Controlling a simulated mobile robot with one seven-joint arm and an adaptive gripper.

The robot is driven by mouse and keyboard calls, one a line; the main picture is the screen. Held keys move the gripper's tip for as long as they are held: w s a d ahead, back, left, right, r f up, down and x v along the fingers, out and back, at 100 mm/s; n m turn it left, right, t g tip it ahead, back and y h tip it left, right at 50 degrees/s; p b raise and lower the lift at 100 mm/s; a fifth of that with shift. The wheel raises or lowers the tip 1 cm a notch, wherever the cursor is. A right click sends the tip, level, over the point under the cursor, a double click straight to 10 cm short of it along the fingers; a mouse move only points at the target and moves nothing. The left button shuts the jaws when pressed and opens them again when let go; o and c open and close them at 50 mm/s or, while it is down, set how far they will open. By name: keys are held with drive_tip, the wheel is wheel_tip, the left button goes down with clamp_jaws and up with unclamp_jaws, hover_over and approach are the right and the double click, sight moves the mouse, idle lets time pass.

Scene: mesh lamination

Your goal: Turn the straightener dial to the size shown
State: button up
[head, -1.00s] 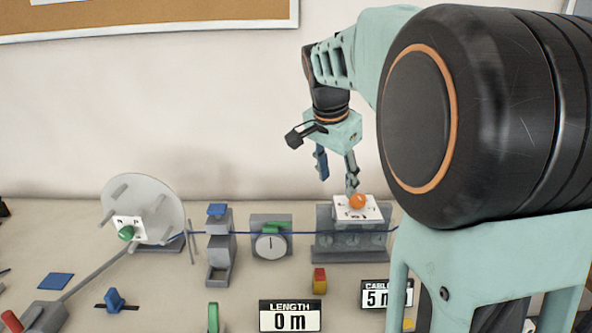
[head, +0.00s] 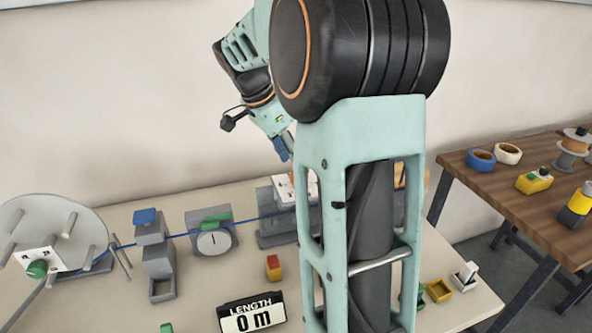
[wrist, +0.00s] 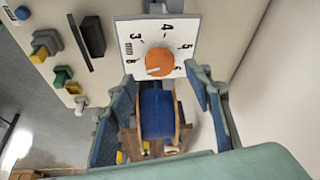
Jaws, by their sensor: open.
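The straightener (head: 268,231) is a grey block on the bench, partly behind my arm in the head view. Its white dial plate (head: 283,187) is on top. In the wrist view the orange dial knob (wrist: 159,61) sits on the white plate (wrist: 125,27), marked 3, 4, 5, 6 and 8 with "mm".
A blue cable (head: 181,235) runs from the grey reel (head: 85,215) past the length gauge (head: 212,241) to the straightener. A length sign (head: 252,317) reads 0 m. A side table (head: 540,205) with spools stands right. A blue-wound reel (wrist: 157,110) shows beyond the fingers.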

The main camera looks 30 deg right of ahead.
drive_tip(key=shift+x, duration=2.1)
drive_tip(key=shift+c, duration=0.6)
drive_tip(key=c, duration=1)
